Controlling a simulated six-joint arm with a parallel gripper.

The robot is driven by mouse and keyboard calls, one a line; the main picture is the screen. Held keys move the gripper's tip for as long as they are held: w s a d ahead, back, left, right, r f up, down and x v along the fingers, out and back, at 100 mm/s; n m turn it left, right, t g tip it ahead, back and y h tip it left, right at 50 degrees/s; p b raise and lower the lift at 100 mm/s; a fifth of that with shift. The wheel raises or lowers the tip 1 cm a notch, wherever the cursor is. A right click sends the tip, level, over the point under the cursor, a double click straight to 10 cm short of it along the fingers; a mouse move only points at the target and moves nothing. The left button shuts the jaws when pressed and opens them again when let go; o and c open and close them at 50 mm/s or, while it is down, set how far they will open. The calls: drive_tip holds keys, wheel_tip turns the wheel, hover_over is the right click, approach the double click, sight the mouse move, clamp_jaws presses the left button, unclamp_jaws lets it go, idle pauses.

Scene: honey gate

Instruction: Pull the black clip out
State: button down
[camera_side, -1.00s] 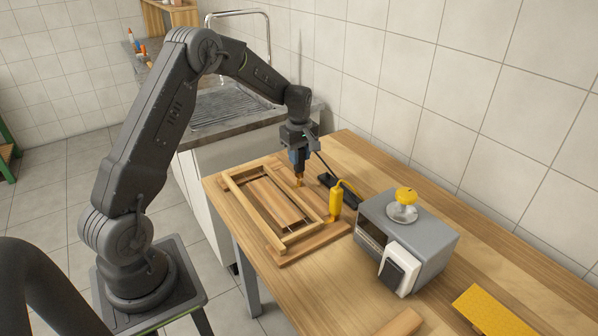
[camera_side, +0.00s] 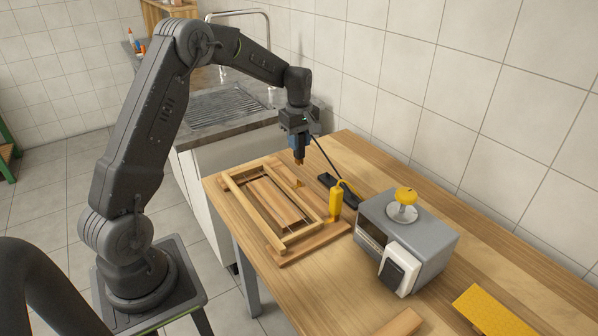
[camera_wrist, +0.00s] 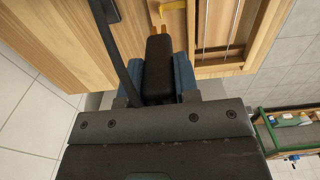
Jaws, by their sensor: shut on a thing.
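A yellow bottle-like thing (camera_side: 335,205) with a bent top stands at the frame's right corner. Flat black pieces (camera_side: 345,192) lie behind it. A grey box (camera_side: 425,235) with a yellow-topped knob stands to the right. A sink (camera_side: 225,105) is behind left.

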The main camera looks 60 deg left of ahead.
drive_tip(key=shift+r, duration=1.85)
